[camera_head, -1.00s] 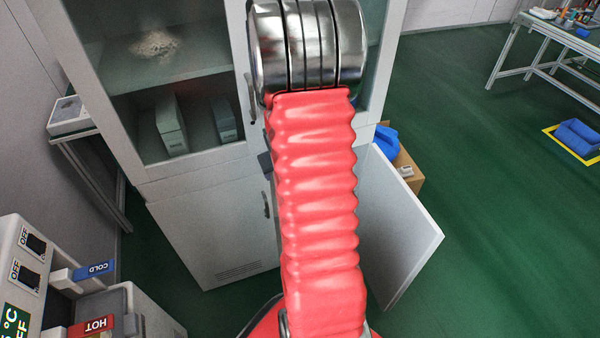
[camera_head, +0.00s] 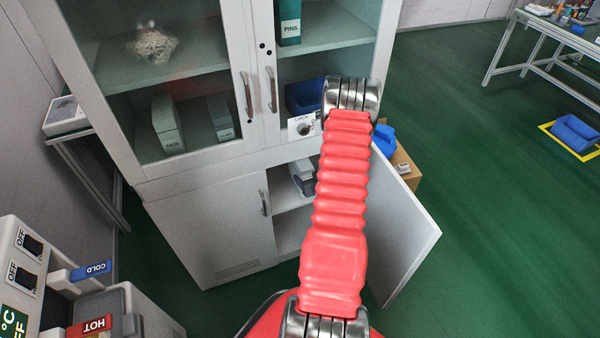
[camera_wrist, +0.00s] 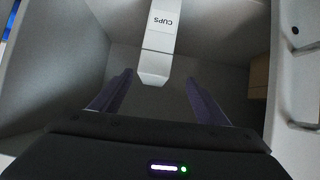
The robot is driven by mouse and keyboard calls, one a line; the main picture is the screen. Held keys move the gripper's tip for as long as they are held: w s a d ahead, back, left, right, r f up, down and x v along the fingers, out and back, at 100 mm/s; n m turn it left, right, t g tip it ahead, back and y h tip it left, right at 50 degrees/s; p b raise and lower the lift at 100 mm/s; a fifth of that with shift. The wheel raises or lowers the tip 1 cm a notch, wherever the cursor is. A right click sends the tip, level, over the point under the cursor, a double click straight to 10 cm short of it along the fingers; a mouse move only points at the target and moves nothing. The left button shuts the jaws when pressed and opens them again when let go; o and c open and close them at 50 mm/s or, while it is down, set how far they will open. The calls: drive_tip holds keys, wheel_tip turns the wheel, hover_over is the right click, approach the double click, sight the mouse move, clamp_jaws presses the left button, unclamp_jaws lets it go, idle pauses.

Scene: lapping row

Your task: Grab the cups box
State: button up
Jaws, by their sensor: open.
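The cups box (camera_wrist: 160,45) is a narrow pale box marked CUPS, and its label reads upside down in the wrist view. It stands inside a grey cabinet compartment. My gripper (camera_wrist: 157,84) is open, with its two dark purple fingers spread to the left and right of the box's near end. I see no finger touching the box. In the head view my red arm hides the gripper. A pale grey shape shows beside the arm in the lower compartment, but I cannot tell what it is.
The white cabinet (camera_head: 205,225) has its lower right door (camera_head: 410,235) swung open and its lower left door shut. A blue bin (camera_head: 305,97) and a PINS box (camera_head: 289,22) sit behind the upper right glass.

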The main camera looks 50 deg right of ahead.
sight(305, 166)
drive_tip(key=shift+s+d+f+t+h, duration=0.3)
drive_tip(key=shift+s+d+f+t, duration=0.15)
drive_tip(key=shift+t, duration=0.35)
drive_tip(key=shift+s+t+h, duration=0.1)
drive_tip(key=shift+t+h, duration=0.2)
drive_tip(key=shift+t, duration=0.3)
drive_tip(key=shift+x, duration=4.3)
drive_tip(key=x, duration=0.5)
drive_tip(key=shift+r, duration=0.1)
drive_tip(key=c, duration=1.6)
